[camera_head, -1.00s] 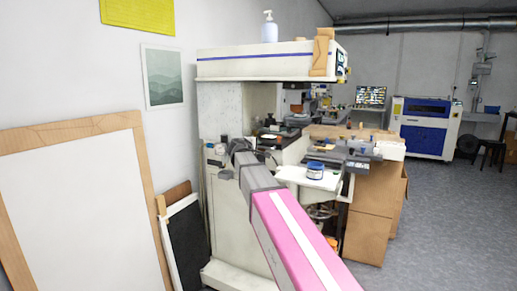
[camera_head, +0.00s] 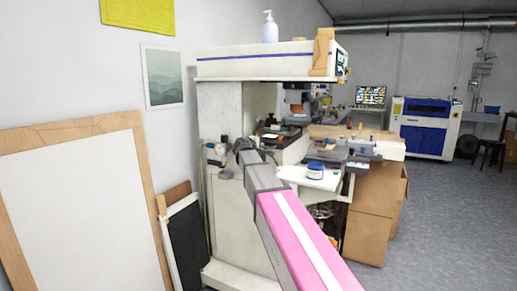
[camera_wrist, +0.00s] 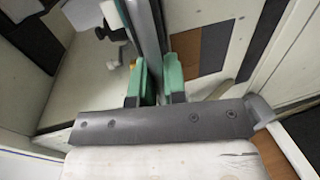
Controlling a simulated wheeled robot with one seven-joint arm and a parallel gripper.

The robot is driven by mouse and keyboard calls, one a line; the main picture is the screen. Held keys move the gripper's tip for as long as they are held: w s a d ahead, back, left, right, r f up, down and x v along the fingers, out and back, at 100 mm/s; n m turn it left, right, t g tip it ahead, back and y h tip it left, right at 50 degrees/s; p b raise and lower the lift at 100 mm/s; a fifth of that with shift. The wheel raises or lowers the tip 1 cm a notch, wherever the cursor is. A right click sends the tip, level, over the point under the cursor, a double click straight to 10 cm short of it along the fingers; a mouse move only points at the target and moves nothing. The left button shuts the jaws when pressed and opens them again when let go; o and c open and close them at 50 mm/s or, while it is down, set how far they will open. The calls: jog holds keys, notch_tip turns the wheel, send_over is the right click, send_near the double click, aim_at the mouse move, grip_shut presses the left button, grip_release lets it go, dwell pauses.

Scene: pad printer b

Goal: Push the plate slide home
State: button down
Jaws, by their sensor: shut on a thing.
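In the wrist view my gripper (camera_wrist: 157,92) shows two green-padded fingers with dark tips, with a narrow grey upright piece between them. It is shut on this piece. The fingertips reach down to a dark grey bar (camera_wrist: 160,120) with several screws along it and a bent-up right end. The bar runs along the edge of a worn whitish plate (camera_wrist: 165,160). I cannot tell for sure which of these parts is the plate slide. The fingertips are hidden there.
A large framed screen (camera_head: 80,210) leans on the left wall. The floor (camera_head: 445,230) on the right is open.

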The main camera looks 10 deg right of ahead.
jog(key=shift+w+d, duration=0.4)
jog(key=shift+w, duration=0.25)
jog(key=c, duration=1.2)
grip_release()
jog(key=v, duration=1)
jog(key=shift+s+a, duration=0.2)
jog(key=shift+s, duration=0.15)
jog(key=shift+c, duration=0.3)
